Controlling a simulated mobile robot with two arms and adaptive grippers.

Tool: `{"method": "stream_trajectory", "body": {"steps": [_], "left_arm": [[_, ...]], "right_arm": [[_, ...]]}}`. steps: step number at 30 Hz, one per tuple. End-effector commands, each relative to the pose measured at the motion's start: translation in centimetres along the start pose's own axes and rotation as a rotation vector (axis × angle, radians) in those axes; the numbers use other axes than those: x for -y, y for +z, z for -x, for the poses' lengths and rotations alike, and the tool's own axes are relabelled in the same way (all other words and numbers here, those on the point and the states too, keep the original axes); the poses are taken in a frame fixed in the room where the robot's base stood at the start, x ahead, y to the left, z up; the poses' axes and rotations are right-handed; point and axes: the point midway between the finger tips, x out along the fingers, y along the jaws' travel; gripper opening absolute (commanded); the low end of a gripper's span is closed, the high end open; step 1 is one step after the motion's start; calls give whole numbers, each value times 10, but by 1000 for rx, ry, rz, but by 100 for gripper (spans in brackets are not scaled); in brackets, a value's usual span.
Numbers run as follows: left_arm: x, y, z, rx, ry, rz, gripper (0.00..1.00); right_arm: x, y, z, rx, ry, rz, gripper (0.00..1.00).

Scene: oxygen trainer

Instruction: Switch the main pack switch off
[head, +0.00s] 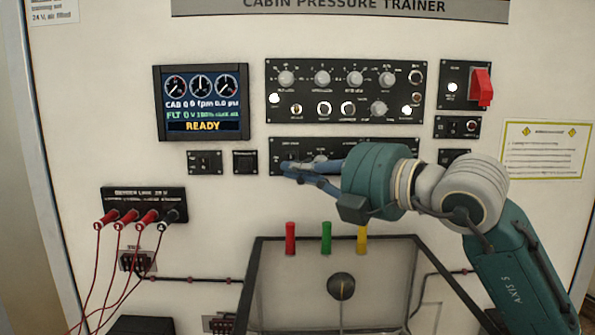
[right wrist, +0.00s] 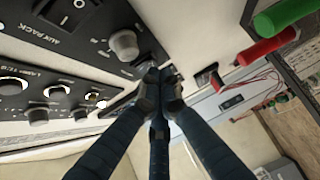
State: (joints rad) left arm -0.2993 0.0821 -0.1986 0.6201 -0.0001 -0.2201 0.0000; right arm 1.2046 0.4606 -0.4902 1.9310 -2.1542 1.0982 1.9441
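The lower black panel (head: 345,145) is partly covered by my right arm and gripper in the head view. My right gripper (head: 287,168) is at its left end, with the fingers pointing left. In the right wrist view my right gripper (right wrist: 158,78) has its fingertips together, with nothing visible between them, close to the panel's end. A rocker switch (right wrist: 75,14) labelled AUX PACK and a grey knob (right wrist: 124,44) sit beside it. I cannot make out the main pack switch or its position; the fingers hide part of the panel. Contact cannot be told. My left gripper is out of view.
A display (head: 202,103) reads READY. A knob panel (head: 345,91) is above, with a red guarded switch (head: 481,87) at right. Red, green (head: 326,237) and yellow handles stand below on a framed tray (head: 262,285). Red cables hang from the plug block (head: 145,193) at left.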

Motion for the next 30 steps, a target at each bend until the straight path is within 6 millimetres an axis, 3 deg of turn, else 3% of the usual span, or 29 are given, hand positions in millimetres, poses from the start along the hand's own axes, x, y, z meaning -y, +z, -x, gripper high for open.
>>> {"method": "stream_trajectory", "body": {"steps": [7, 9, 20, 29, 30], "left_arm": [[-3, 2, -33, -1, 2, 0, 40], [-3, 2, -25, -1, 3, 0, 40], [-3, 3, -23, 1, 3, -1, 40], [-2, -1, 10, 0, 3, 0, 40], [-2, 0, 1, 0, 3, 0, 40]], "right_arm": [[9, 5, -6, -1, 51, 50, 0], [3, 4, -5, 0, 48, 49, 0], [2, 4, -5, -1, 45, 46, 0], [-7, -1, 1, 0, -7, -5, 0], [1, -5, 4, -2, -10, -8, 0]]}}
